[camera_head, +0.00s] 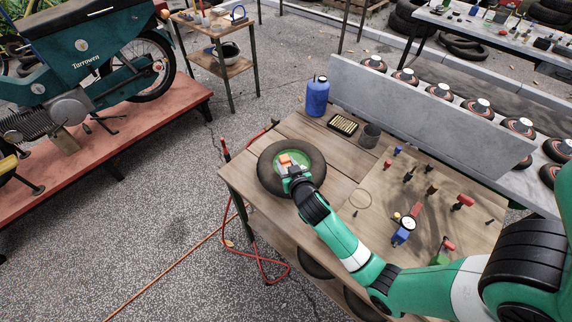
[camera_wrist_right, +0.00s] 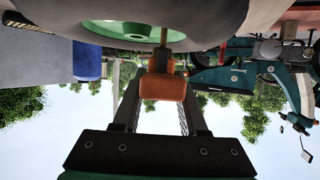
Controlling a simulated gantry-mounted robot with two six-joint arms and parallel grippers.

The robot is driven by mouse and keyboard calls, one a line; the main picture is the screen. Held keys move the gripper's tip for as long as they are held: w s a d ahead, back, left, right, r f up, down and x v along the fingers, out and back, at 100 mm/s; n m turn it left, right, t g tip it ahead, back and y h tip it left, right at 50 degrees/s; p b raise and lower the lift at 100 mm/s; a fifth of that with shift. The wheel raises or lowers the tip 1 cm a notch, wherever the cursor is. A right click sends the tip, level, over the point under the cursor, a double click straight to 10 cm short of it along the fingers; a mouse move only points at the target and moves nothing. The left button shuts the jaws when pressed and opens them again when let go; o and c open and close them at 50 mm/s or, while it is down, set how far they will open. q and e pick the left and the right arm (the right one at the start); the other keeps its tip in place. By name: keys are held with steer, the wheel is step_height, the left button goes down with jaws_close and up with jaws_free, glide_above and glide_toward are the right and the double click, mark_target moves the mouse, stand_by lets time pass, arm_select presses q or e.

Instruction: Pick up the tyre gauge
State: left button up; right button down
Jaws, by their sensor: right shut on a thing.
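My right gripper (camera_head: 291,170) is over the small wheel with a black tyre (camera_head: 266,181) and green hub. It is shut on an orange-handled tool (camera_head: 285,159). In the right wrist view the orange handle (camera_wrist_right: 162,87) sits between the fingers (camera_wrist_right: 160,95), and its thin brass-coloured shaft runs to the green hub (camera_wrist_right: 120,32); whether it touches is unclear. What looks like the tyre gauge, a round white dial (camera_head: 408,223) with a blue body, lies on the board at the bench's right, apart from the gripper. My left gripper does not show.
The wooden bench (camera_head: 240,178) carries a blue bottle (camera_head: 317,96), a dark cup (camera_head: 370,135) and a tray of small parts (camera_head: 343,125). Several small tools lie around the dial, including a red-handled one (camera_head: 463,202). My right arm crosses the bench's front. A grey panel (camera_head: 430,112) stands behind.

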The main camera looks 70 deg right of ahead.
mark_target(286, 161)
step_height(286, 161, up, 4)
steer(key=shift+f+p, duration=0.1)
steer(key=shift+p, duration=0.9)
steer(key=s+r+p, duration=1.1)
steer(key=s+r, duration=0.3)
steer(key=shift+d, duration=0.1)
steer(key=shift+r, duration=0.1)
